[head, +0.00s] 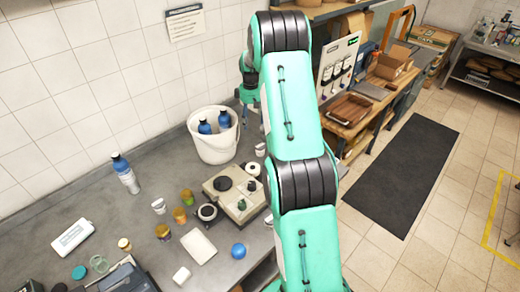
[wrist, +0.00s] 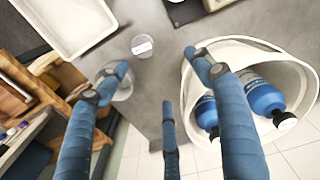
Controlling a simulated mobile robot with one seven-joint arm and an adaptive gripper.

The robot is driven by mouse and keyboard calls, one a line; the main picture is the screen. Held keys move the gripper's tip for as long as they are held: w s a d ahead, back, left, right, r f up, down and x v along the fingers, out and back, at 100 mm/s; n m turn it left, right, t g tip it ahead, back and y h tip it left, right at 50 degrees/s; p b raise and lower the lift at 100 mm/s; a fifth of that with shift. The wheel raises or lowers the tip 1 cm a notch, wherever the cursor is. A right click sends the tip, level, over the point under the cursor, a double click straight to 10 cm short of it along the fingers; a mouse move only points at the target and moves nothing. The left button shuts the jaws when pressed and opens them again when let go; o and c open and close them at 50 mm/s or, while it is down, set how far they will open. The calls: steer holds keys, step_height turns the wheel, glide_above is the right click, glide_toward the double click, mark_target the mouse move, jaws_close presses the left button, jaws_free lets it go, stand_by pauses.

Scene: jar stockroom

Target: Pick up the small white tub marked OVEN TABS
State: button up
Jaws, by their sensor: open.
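A small white tub with a label (wrist: 143,46) stands on the grey counter in the wrist view; its print is too small to read. A second white, round item (wrist: 123,92) is partly hidden behind my left finger. In the head view a small white tub (head: 260,150) stands just right of the white bucket, beside my arm. I cannot tell which one is marked OVEN TABS. My gripper (wrist: 158,72) is open and empty, its blue fingers spread above the counter near both white items. In the head view the fingers cannot be made out clearly.
The white bucket (wrist: 188,88) with two blue bottles (wrist: 262,96) is close to my right finger. A white tray (wrist: 70,48) lies at upper left. In the head view, a beige device (head: 222,186), several small jars and a blue ball (head: 238,251) crowd the counter.

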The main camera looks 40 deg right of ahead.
steer(key=d+f, duration=0.5)
steer(key=f, duration=0.1)
steer(key=shift+s+p, duration=0.3)
glide_above(260, 145)
step_height(260, 145, down, 8)
steer(key=shift+f, duration=0.2)
stand_by(0.5)
steer(key=shift+s+a+f+p, duration=0.1)
steer(key=shift+f+p, duration=0.1)
steer(key=shift+f, duration=1.1)
steer(key=shift+s+f+p, duration=0.1)
steer(key=shift+f+p, duration=0.05)
steer(key=shift+f, duration=1.15)
steer(key=shift+c, duration=0.5)
